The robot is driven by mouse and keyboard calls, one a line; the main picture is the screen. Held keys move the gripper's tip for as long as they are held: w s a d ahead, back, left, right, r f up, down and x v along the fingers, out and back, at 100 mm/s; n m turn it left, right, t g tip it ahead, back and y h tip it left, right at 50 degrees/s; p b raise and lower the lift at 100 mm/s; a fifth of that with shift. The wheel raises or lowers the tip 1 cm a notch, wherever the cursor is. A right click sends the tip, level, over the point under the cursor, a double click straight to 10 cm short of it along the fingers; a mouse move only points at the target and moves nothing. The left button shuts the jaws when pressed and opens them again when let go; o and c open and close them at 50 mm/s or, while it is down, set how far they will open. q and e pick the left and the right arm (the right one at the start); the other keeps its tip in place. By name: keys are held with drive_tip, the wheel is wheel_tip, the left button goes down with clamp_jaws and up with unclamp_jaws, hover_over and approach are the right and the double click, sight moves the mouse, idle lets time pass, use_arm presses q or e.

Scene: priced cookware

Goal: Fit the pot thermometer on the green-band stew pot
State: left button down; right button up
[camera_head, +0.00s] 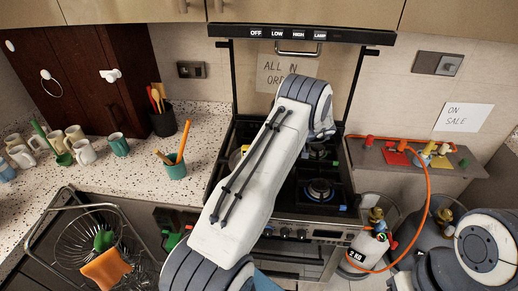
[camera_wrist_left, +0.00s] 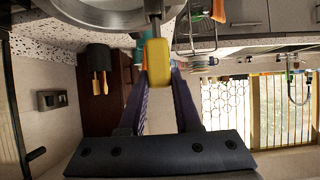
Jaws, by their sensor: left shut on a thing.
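In the left wrist view, my left gripper (camera_wrist_left: 160,72) is shut on a yellow block-like part (camera_wrist_left: 158,60) with a thin metal stem, seemingly the pot thermometer. A round steel vessel (camera_wrist_left: 92,22) fills the top left of that view, close beside the stem; I cannot tell whether they touch. No green band shows on it, so I cannot tell if it is the stew pot. In the head view, my large pale arm covers the left gripper and most of the hob's left side. My right gripper is out of view; only part of that arm shows at the right edge.
The hob (camera_head: 318,190) has a lit blue burner beside my arm. An orange hose (camera_head: 427,205) loops at the right, near gas cylinders. Mugs (camera_head: 85,151), a teal cup (camera_head: 176,169) and a black utensil holder (camera_head: 163,121) stand on the left counter. A wire dish rack (camera_head: 78,245) is front left.

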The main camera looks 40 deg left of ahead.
use_arm(q)
drive_tip(key=shift+f, duration=0.15)
drive_tip(key=shift+f+b, duration=1.15)
drive_tip(key=shift+f, duration=0.6)
unclamp_jaws()
idle(0.4)
drive_tip(key=b+v, duration=0.4)
drive_tip(key=v, duration=0.6)
drive_tip(key=shift+d, duration=0.15)
